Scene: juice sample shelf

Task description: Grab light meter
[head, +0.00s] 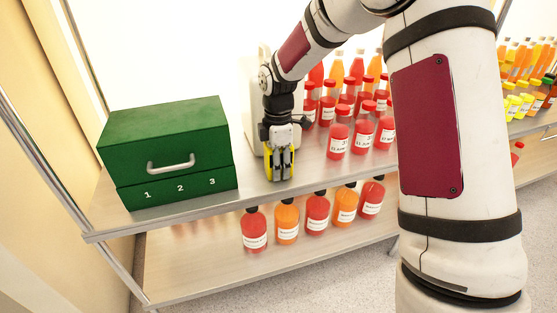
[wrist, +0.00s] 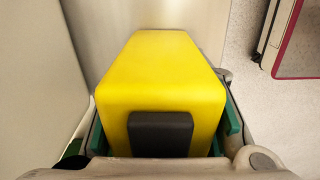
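A yellow block-shaped device with a dark patch, seemingly the light meter (wrist: 165,80), fills the middle of the wrist view. In the head view a yellow strip of it (head: 267,165) shows beside my fingers, near the shelf's front edge. My gripper (head: 282,172) points down at it. In the wrist view the green finger pads of my gripper (wrist: 166,135) lie along both sides of the yellow body. The fingers are apart around it; whether both pads press on it I cannot tell. Its lower part is hidden.
A green box (head: 170,150) with a handle and numbers stands on the shelf (head: 210,205) at left. Red juice bottles (head: 338,140) stand close at right. A pale upright object (head: 253,100) is behind my gripper. More bottles (head: 287,222) stand on the lower shelf.

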